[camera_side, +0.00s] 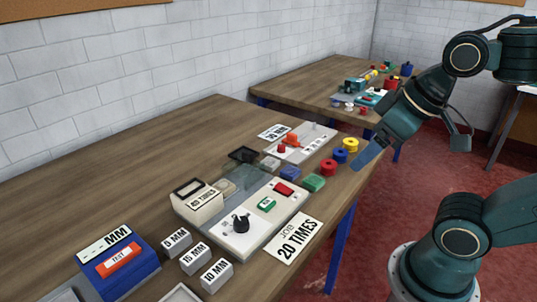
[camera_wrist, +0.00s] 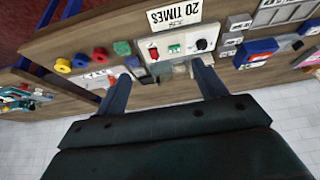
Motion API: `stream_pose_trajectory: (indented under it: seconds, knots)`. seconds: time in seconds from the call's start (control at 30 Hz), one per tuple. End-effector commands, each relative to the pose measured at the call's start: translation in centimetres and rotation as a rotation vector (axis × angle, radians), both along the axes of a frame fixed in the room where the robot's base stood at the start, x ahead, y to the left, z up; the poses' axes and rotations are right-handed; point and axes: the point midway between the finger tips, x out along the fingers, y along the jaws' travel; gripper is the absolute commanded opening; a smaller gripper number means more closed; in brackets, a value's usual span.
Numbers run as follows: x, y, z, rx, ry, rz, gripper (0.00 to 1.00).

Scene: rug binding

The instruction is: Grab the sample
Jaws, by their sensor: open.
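My gripper (camera_side: 368,156) hangs over the right edge of the near table, beside a row of coloured round pieces, with nothing held. In the wrist view its two fingers stand wide apart (camera_wrist: 160,72), with part of the white control panel showing between them. Nothing in view is clearly marked as the sample, so I cannot tell which thing it is. The round pieces are yellow (camera_side: 350,145), blue (camera_side: 340,156) and red (camera_side: 328,168), with a green one (camera_side: 314,183) nearer the panel. They also show at the left in the wrist view, the yellow one (camera_wrist: 63,66) outermost.
The control panel (camera_side: 238,242) has a black knob (camera_side: 241,221). A "20 TIMES" card (camera_side: 294,238) lies beside it. White MM blocks (camera_side: 195,258) and a blue test box (camera_side: 118,265) stand at front left. Another table (camera_side: 300,80) stands behind. The near table's back left is clear.

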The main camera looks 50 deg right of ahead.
Motion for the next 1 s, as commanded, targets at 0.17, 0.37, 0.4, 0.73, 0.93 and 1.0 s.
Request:
stream_pose_trajectory:
  seconds: [0.17,0.37,0.4,0.73,0.93,1.0]
  knots:
    - [0.1,0.0,0.1,-0.002,0.001,0.004,0.71]
    - [1.2,0.1,0.7,-0.025,0.019,0.051,0.71]
    - [1.6,0.1,1.0,-0.033,0.026,0.068,0.71]
    - [7.3,0.5,3.2,-0.135,0.108,0.308,0.71]
    - [11.5,0.9,3.8,-0.196,0.159,0.476,0.71]
    - [13.0,1.1,3.9,-0.215,0.177,0.535,0.71]
